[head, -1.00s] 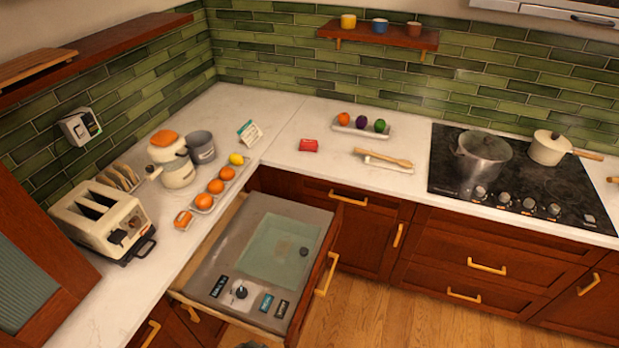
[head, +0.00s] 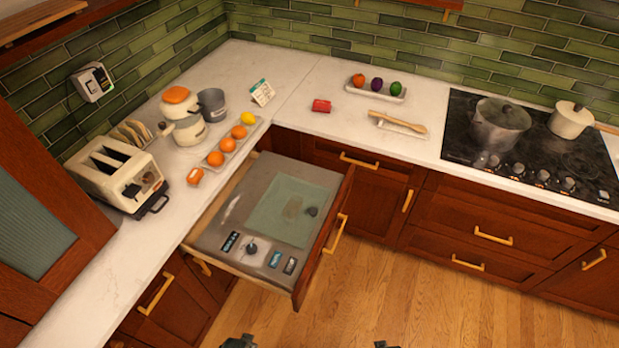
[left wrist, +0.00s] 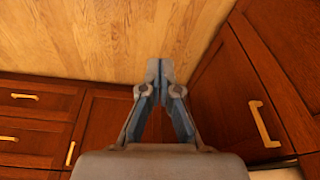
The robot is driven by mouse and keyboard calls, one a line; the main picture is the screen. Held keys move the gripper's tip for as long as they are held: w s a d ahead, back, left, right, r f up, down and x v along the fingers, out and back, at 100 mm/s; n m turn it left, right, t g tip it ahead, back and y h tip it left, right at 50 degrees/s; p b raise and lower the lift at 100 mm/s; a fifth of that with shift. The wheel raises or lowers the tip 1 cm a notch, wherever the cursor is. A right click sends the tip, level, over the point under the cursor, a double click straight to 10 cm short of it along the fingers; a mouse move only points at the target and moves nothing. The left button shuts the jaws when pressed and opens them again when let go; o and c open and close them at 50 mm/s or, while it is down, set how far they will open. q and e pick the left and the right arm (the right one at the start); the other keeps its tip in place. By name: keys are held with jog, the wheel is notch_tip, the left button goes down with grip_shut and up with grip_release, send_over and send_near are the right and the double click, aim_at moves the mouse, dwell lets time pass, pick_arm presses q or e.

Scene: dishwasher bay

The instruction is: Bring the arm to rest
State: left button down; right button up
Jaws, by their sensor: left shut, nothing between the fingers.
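My left gripper (left wrist: 160,75) shows in the left wrist view. Its two fingers meet at the tips and hold nothing. It points toward the wooden floor (left wrist: 100,40), with cabinet fronts on both sides and no contact visible. In the head view neither gripper can be made out. Only small dark parts of mine show at the bottom edge.
An open drawer (head: 215,240) with a grey panel juts out at the corner. A toaster (head: 120,175), pots, oranges (head: 232,145) and a cooktop (head: 530,150) are on the white counter (head: 140,260). The wooden floor (head: 370,290) in front is clear.

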pick_arm(q)
jog(key=s+a+f+g, duration=0.1)
jog(key=s+a+f, duration=0.2)
jog(key=s+f, duration=1.7)
notch_tip(320, 180, down, 3)
jog(key=shift+a+f+g, duration=0.2)
jog(key=shift+g, duration=0.1)
pick_arm(e)
jog(key=s+d+f+g, duration=0.1)
jog(key=s+d+f, duration=0.2)
jog(key=s+f, duration=1.7)
notch_tip(320, 180, down, 3)
jog(key=shift+d+f+g, duration=0.2)
jog(key=shift+g, duration=0.1)
pick_arm(q)
jog(key=shift+s, duration=0.1)
pick_arm(e)
jog(key=shift+s, duration=0.1)
